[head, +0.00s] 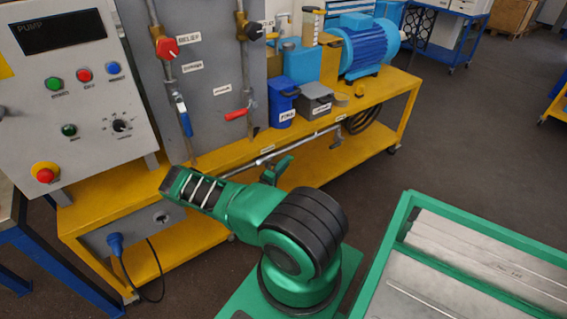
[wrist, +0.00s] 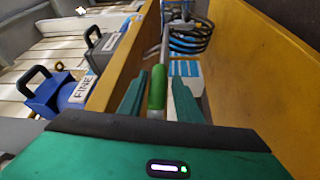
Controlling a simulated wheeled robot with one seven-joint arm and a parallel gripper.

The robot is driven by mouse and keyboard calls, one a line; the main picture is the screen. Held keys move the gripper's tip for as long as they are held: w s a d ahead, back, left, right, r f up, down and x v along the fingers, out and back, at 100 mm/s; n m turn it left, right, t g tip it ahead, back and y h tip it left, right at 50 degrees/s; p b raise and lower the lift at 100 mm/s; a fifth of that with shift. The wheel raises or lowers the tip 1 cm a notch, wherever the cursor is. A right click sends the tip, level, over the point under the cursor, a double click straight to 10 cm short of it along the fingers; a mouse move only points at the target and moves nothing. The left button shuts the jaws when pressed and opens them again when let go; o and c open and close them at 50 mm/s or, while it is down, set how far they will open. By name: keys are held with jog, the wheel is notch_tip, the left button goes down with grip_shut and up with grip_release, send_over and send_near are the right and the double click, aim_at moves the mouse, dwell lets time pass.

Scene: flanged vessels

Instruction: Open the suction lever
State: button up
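A green lever handle (wrist: 157,88) lies between the two fingers of my gripper (wrist: 158,100) in the wrist view. The dark green fingers are open, one on each side of it, with a visible gap on both sides. The handle lies in line with a metal pipe (wrist: 165,45) running away from my gripper. In the head view my gripper (head: 277,170) is partly hidden behind my own arm, by the pipe (head: 305,142) along the yellow bench's front. I cannot read a suction label, and the lever's joint to the pipe is hidden.
The yellow bench (head: 384,110) borders the pipe. A red lever (head: 237,114) and a blue lever (head: 183,115) are on the grey panel.

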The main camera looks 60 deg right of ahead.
jog(key=shift+o, duration=0.3)
jog(key=shift+w+r, duration=0.15)
jog(key=shift+w, duration=0.05)
jog(key=shift+w+a, duration=0.15)
jog(key=shift+a, duration=0.15)
jog(key=a+f, duration=0.1)
jog(key=a, duration=0.9)
jog(key=shift+s, duration=0.2)
